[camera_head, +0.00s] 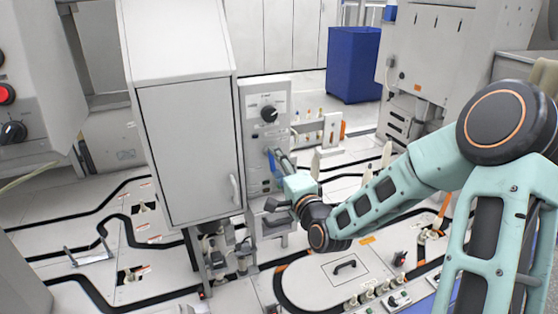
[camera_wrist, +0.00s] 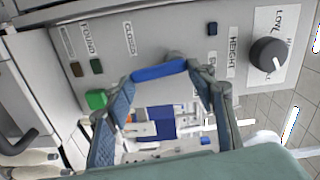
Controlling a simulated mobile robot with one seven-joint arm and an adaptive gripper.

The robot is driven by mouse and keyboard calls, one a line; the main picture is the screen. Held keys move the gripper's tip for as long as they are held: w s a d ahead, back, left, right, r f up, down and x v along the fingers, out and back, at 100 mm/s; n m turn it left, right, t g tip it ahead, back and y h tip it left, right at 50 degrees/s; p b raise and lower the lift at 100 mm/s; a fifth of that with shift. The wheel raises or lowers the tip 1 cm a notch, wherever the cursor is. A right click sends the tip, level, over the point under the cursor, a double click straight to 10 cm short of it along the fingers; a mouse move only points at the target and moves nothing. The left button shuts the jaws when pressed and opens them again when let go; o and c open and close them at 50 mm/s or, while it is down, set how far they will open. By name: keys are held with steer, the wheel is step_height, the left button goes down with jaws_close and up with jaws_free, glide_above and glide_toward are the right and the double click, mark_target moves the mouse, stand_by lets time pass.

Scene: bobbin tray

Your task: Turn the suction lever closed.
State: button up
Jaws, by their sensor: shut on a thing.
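The suction lever has a blue handle (camera_head: 271,161) on the front of the grey control panel (camera_head: 254,125). In the wrist view the blue lever (camera_wrist: 160,71) lies across between my two fingertips, in front of the panel face. My gripper (camera_head: 279,158) is shut on the lever, with one finger at each end of the blue part. A label reading CLOSED (camera_wrist: 130,38) is on the panel near the lever. The lever's pivot is mostly hidden behind the blue handle.
A black dial (camera_wrist: 268,55) is on the same panel, with a green button (camera_wrist: 96,99) at the other side. A grey cabinet (camera_head: 190,150) stands directly left of the panel. A blue bin (camera_head: 353,65) is behind. Black tracks (camera_head: 100,240) run across the white surface.

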steer(key=shift+a+m, duration=0.1)
steer(key=shift+m, duration=0.5)
steer(key=o, duration=1.2)
steer(key=shift+c, duration=0.2)
steer(key=shift+s, duration=0.15)
steer(key=v, duration=0.7)
steer(key=shift+s, duration=0.2)
steer(key=shift+p, duration=0.45)
